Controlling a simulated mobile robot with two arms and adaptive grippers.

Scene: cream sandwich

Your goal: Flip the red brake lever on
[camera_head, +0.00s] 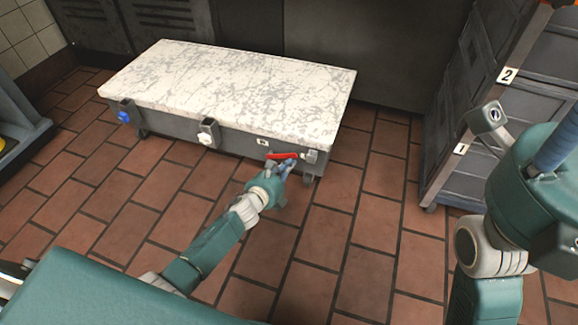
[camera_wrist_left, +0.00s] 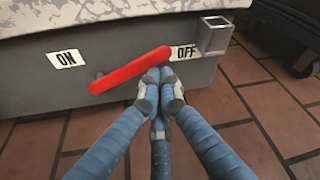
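The red brake lever (camera_head: 281,156) is on the front side of a low grey cart with a white speckled top, near its right corner. In the left wrist view the lever (camera_wrist_left: 128,72) slants from lower left to upper right. Its lower left end is below the ON label (camera_wrist_left: 66,59), and its upper right end is beside the OFF label (camera_wrist_left: 183,52). My left gripper (camera_wrist_left: 160,82) has its fingertips together just below the lever's right half. Whether they touch it is unclear. The left gripper also shows in the head view (camera_head: 281,170).
The cart's white speckled top (camera_head: 235,88) is bare. A blue knob (camera_head: 124,117) and a white knob (camera_head: 207,138) sit on its front. A grey drawer cabinet (camera_head: 480,120) stands at the right. The tiled floor (camera_head: 330,240) in front is clear.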

